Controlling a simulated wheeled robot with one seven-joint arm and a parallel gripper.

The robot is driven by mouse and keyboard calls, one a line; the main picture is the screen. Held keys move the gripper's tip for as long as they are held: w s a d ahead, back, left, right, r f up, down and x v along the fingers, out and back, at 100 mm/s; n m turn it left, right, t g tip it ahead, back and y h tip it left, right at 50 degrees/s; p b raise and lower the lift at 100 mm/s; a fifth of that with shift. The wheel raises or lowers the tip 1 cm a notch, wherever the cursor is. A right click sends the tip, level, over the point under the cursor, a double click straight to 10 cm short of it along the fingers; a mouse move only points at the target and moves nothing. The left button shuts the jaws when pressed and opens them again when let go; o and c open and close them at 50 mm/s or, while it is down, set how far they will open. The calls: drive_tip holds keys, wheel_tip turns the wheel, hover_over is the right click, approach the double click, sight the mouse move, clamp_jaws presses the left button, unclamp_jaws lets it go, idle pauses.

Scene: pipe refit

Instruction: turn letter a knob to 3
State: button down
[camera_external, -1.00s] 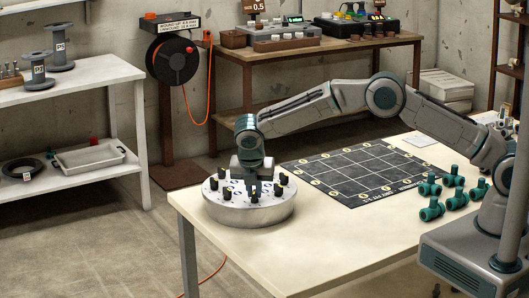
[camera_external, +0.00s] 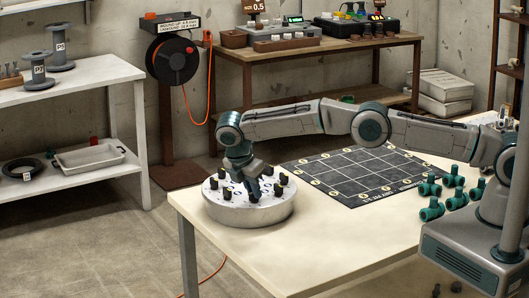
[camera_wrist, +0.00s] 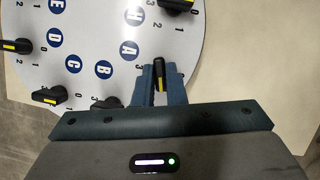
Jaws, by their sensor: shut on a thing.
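A round, drum-shaped dial stand (camera_external: 250,212) with a white top and several black knobs sits at the near left corner of the table. In the wrist view its face (camera_wrist: 100,25) carries blue circles with white letters, and black knobs with yellow marks near the rim. My gripper (camera_wrist: 160,80) reaches down onto the face and is shut on the knob beside letter A (camera_wrist: 158,72). The knob's lower part and some digits are hidden by the fingers and gripper body.
Neighbouring knobs stand close on the same face, such as the one beside letter B (camera_wrist: 105,103) and the one beside letter C (camera_wrist: 48,95). A black grid mat (camera_external: 350,172) and several green pipe fittings (camera_external: 431,210) lie on the table to the right. The table's front is clear.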

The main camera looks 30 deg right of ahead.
drive_tip(key=shift+m, duration=0.5)
idle(0.5)
drive_tip(key=c, duration=1.5)
unclamp_jaws()
wheel_tip(320, 180, up, 4)
drive_tip(key=shift+r+p, duration=0.15)
drive_tip(key=shift+p, duration=0.9)
drive_tip(key=shift+f+b, duration=0.3)
drive_tip(key=shift+b, duration=0.55)
drive_tip(key=shift+w+d+b, duration=0.15)
drive_tip(key=shift+d+b, duration=0.05)
drive_tip(key=shift+b, duration=0.75)
